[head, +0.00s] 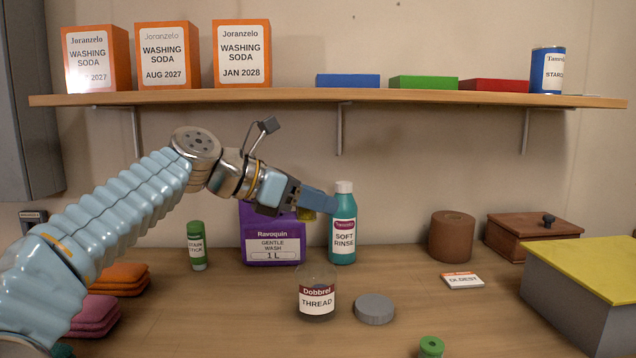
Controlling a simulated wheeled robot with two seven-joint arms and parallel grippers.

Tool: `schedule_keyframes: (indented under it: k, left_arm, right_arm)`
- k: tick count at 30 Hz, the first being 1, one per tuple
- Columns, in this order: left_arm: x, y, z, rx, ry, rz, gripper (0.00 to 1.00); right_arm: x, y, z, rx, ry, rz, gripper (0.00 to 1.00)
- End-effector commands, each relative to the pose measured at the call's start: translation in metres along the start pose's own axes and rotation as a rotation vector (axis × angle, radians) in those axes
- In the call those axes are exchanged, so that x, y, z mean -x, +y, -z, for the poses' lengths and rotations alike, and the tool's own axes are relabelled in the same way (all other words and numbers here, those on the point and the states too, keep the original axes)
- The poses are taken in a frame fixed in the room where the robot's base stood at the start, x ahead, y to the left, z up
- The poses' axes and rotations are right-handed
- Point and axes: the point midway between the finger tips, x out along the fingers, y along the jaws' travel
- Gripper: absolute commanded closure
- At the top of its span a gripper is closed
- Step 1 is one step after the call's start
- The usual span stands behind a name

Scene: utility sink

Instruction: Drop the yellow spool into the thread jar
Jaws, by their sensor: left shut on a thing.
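The thread jar (317,300) is a clear jar labelled "Dobbrel THREAD". It stands upright and open on the counter, with something dark faintly visible inside. A grey round lid (374,309) lies on the counter just right of it. My left gripper (318,202) is above and behind the jar, in front of the bottles. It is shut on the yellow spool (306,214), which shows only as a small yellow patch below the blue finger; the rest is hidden. My right gripper is out of view.
A purple jug (272,240) and a teal Soft Rinse bottle (343,235) stand behind the jar. A green stick (196,246) stands left. A brown cylinder (452,237), wooden box (530,236) and yellow-topped box (590,270) are right. A shelf (290,97) runs above.

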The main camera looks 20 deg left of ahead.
Motion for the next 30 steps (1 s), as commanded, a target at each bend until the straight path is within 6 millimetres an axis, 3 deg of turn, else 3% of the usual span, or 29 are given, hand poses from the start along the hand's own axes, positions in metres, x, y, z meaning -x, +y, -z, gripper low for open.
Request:
schedule_keyframes:
  k: [6,16,17,22,30]
  left_arm:
    - [-0.008,0.0,0.019,0.001,0.001,0.0,0.9]
    - [-0.01,0.0,0.023,-0.001,0.0,0.0,0.9]
    - [-0.01,0.0,0.024,-0.001,0.0,0.0,0.6]
    - [-0.01,0.0,0.023,-0.001,0.0,0.0,0.34]
    - [-0.01,0.0,0.024,0.0,0.0,0.0,0.32]
  right_arm:
    - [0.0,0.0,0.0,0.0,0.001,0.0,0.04]
    - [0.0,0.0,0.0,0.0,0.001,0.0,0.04]
    - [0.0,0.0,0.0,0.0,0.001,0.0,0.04]
    - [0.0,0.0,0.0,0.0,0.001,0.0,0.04]
    - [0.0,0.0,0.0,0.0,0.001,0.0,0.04]
